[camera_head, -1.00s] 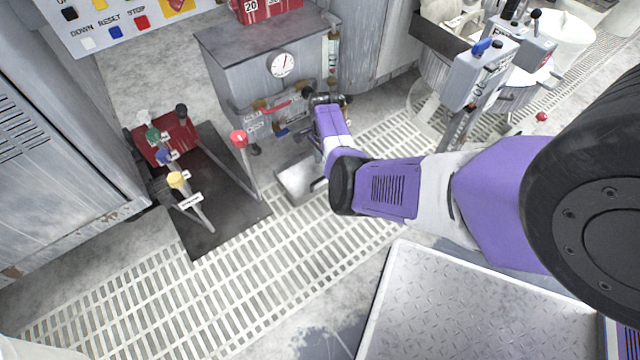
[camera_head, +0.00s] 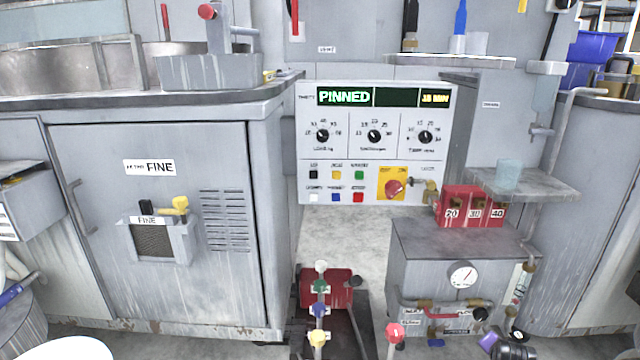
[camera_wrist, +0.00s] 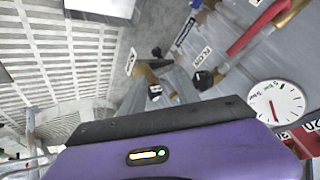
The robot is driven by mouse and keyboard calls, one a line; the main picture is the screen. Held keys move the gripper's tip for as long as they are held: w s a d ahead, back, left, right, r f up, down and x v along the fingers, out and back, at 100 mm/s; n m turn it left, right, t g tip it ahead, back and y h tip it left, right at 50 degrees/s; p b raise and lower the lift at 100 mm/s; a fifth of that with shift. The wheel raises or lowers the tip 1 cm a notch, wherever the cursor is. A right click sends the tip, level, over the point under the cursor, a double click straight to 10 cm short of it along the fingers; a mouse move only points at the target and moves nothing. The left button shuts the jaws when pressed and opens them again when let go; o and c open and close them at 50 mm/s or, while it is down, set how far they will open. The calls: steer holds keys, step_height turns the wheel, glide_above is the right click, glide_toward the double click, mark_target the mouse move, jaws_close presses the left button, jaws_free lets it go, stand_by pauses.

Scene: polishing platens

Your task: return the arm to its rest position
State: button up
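The tip of my arm, with the dark gripper (camera_head: 512,347), shows at the bottom edge of the head view, right of centre. It is in front of the lower right of the grey gauge cabinet (camera_head: 425,268), near its pipes and valves; I cannot tell whether it touches them. Most of the arm is out of view. In the wrist view, a purple and black housing of mine fills the bottom. Beyond it are grey parts with dark ends, a red-handled pipe (camera_wrist: 258,25) and the round gauge (camera_wrist: 275,103). The finger gap is not clear, and I see nothing clearly held.
A control panel (camera_head: 374,140) reads PINNED. Red numbered blocks (camera_head: 470,208) sit on the gauge cabinet. A lever stand (camera_head: 325,290) with coloured knobs and a red-knobbed lever (camera_head: 395,332) rise left of my gripper. A grey FINE cabinet (camera_head: 160,250) stands at left. Floor grating (camera_wrist: 65,65) shows in the wrist view.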

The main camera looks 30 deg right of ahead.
steer(key=s+a+r+n+t, duration=0.25)
steer(key=a+r+n, duration=0.2)
steer(key=a, duration=0.55)
steer(key=s+a+r+n+t, duration=0.1)
steer(key=a+r+n+t, duration=0.35)
steer(key=a, duration=0.55)
steer(key=s+a+r+n+t, duration=0.25)
steer(key=a+r+n, duration=0.2)
steer(key=a, duration=0.45)
steer(key=s+a+r+n+y, duration=0.2)
steer(key=s+a+r+y, duration=0.25)
steer(key=s+a, duration=0.55)
steer(key=s+a+r+n+y, duration=0.3)
steer(key=s+a+r, duration=0.4)
steer(key=a, duration=0.5)
step_height(320, 180, up, 34)
steer(key=p, duration=3.6)
steer(key=shift+s+a+r+t, duration=0.15)
steer(key=shift+s+r+t, duration=0.1)
steer(key=shift+t, duration=0.2)
steer(key=shift+f+m, duration=0.1)
steer(key=shift+m, duration=0.15)
steer(key=shift+c, duration=0.4)
